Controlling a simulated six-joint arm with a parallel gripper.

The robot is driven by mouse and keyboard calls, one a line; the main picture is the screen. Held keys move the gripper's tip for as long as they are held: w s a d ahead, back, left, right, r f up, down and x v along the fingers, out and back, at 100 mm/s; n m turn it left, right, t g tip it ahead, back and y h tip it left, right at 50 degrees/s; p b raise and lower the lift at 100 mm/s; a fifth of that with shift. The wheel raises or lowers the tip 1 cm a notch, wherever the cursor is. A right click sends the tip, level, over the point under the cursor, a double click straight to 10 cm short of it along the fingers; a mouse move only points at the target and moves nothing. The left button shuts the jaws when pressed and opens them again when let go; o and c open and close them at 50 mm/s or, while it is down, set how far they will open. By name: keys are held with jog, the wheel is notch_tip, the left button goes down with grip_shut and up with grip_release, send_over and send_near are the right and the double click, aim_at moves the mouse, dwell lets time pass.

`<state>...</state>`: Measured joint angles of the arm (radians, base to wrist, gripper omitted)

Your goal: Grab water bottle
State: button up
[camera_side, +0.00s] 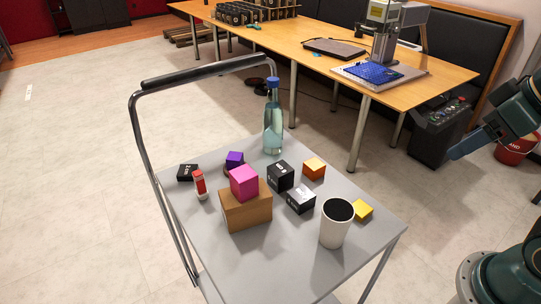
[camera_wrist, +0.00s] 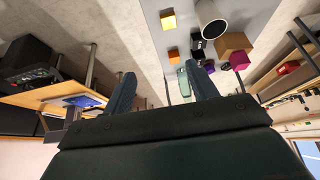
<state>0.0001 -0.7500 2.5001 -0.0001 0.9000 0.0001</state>
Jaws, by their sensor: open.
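The water bottle (camera_side: 273,125) is clear blue-green glass with a blue cap. It stands upright at the back corner of the grey cart (camera_side: 285,245) in the side view. In the wrist view the bottle (camera_wrist: 184,83) shows small, just left of the right finger's tip, partly near the finger's edge. My gripper (camera_wrist: 163,82) is open and empty in the wrist view, its two fingers apart. In the side view my gripper (camera_side: 462,148) is at the right edge, well away from the cart and bottle.
The cart also holds a white cup (camera_side: 337,228), a brown box (camera_side: 246,208) with a pink cube (camera_side: 244,182) on it, black boxes, orange and yellow cubes and a red-capped bottle (camera_side: 199,186). A wooden table (camera_side: 310,75) stands behind. The cart has a raised handle (camera_side: 205,73).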

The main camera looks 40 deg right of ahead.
jog(key=shift+c, duration=0.4)
jog(key=w+a+r, duration=0.1)
jog(key=w+r, duration=0.2)
jog(key=w, duration=0.6)
jog(key=w+a+r, duration=0.1)
jog(key=w+r, duration=0.2)
jog(key=w, duration=0.7)
jog(key=t, duration=0.1)
send_near(277, 84)
jog(key=shift+w+a+f, duration=0.1)
jog(key=shift+w+f, duration=0.1)
jog(key=shift+f, duration=0.1)
jog(key=shift+f, duration=0.1)
jog(key=shift+x, duration=4.2)
jog(key=shift+w, duration=0.1)
